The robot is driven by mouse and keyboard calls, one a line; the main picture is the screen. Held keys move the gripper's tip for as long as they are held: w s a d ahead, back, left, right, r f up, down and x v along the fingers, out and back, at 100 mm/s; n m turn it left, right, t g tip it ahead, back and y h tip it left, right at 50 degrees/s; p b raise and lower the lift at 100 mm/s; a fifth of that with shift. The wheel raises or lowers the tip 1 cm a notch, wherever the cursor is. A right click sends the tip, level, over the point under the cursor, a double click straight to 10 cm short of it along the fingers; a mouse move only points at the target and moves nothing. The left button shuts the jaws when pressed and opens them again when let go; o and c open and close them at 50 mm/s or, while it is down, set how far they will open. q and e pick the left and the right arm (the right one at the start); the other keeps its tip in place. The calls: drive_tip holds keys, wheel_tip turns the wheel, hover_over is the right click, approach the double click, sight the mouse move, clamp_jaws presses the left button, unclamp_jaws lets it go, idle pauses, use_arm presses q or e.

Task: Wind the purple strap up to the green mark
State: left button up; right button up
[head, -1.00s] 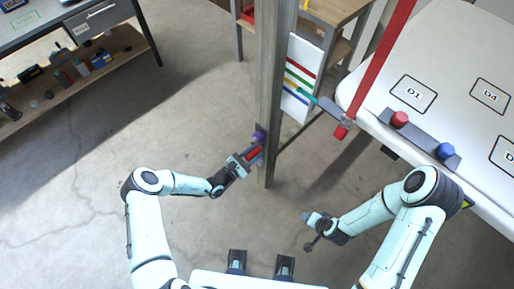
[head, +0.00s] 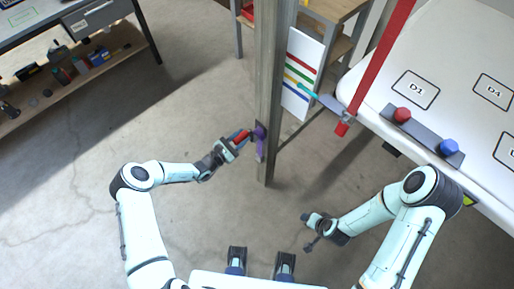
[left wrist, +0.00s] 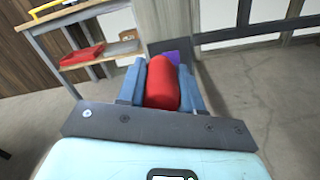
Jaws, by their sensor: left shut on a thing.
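My left gripper (head: 231,144) is shut on a red crank handle (head: 242,136), left of a grey post; the red grip (left wrist: 162,84) also fills the jaws in the left wrist view. A purple winch part (head: 260,138) sits on the post beside the handle. A white board (head: 303,62) behind the post carries red, green, yellow and blue lines. A cyan pointer (head: 306,90) lies near the yellow line, below the green mark (head: 299,72). I cannot make out a purple strap. My right gripper (head: 311,231) is low, away from the post; its jaws are unclear.
The grey post (head: 268,90) stands upright in the middle. Red (head: 402,115) and blue (head: 449,146) buttons sit on that panel. A workbench (head: 70,25) stands at upper left. The floor between is clear.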

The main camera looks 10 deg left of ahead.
use_arm(q)
drive_tip(key=shift+s+a+f, duration=0.1)
drive_tip(key=shift+a+f, duration=0.5)
drive_tip(key=shift+f, duration=0.05)
drive_tip(key=shift+w+a+f+b, duration=0.45)
drive_tip(key=shift+a+f+b, duration=0.2)
drive_tip(key=shift+b, duration=0.4)
drive_tip(key=shift+r, duration=0.2)
drive_tip(key=o, duration=1.3)
drive_tip(key=shift+a+r, duration=0.1)
drive_tip(key=shift+o, duration=0.5)
drive_tip(key=shift+r, duration=0.15)
drive_tip(key=shift+w+r, duration=0.1)
drive_tip(key=shift+r, duration=0.05)
